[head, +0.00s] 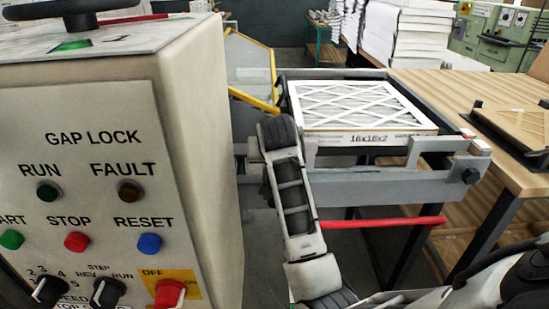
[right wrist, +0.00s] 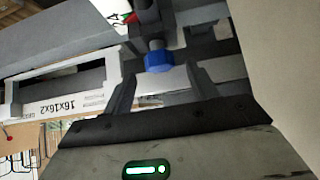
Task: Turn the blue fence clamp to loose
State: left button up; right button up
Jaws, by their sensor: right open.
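The blue fence clamp (right wrist: 157,58) shows in the right wrist view as a small blue knob under a dark upright part. My right gripper (right wrist: 160,66) is open, its two fingers reaching toward the clamp, one to each side of it. I cannot tell whether they touch it. A pale block shows between the fingers, just below the knob. In the head view my right arm (head: 290,190) reaches up beside the control cabinet; its gripper and the clamp are hidden there. My left gripper is in neither view.
The control cabinet (head: 125,190) marked GAP LOCK fills the left side. A 16x16x2 filter (head: 360,105) lies on the grey frame (head: 370,187) right of my arm. A red bar (head: 385,222) sticks out below it. A wooden table (head: 500,95) stands at right.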

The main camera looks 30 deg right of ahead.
jog(key=shift+x, duration=1.05)
jog(key=c, duration=1)
